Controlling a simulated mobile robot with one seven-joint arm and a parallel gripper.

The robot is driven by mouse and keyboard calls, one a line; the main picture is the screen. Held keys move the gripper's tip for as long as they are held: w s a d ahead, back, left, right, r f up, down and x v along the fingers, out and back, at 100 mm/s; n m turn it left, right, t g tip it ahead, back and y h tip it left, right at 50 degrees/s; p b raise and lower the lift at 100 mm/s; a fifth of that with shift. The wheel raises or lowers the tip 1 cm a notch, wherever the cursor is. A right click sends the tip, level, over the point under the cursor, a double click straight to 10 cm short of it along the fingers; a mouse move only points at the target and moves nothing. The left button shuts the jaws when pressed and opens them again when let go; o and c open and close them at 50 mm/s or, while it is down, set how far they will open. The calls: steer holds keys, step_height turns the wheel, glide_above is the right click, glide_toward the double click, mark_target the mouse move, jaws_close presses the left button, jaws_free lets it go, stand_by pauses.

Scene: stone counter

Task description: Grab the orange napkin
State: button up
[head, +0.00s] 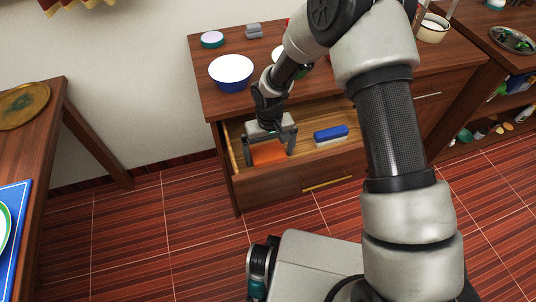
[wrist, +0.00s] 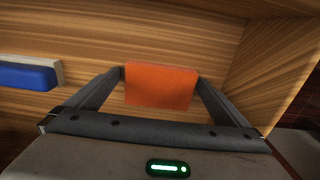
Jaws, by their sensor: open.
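The orange napkin (head: 268,153) lies inside the open drawer, near its left end. In the wrist view the napkin (wrist: 160,86) shows as a flat orange rectangle between my fingers. My gripper (head: 270,157) reaches down into the drawer over the napkin, its two fingers spread to either side of it. In the wrist view my gripper (wrist: 161,82) is open with no visible grip on the napkin. I cannot tell whether the fingertips touch the drawer bottom.
A blue-and-white block (head: 331,134) lies in the drawer to the right of the napkin; it also shows in the wrist view (wrist: 28,76). The drawer's front panel (head: 290,185) and side walls surround my gripper. A blue bowl (head: 231,84) stands on the cabinet top above.

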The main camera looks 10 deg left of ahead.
steer(key=c, duration=0.9)
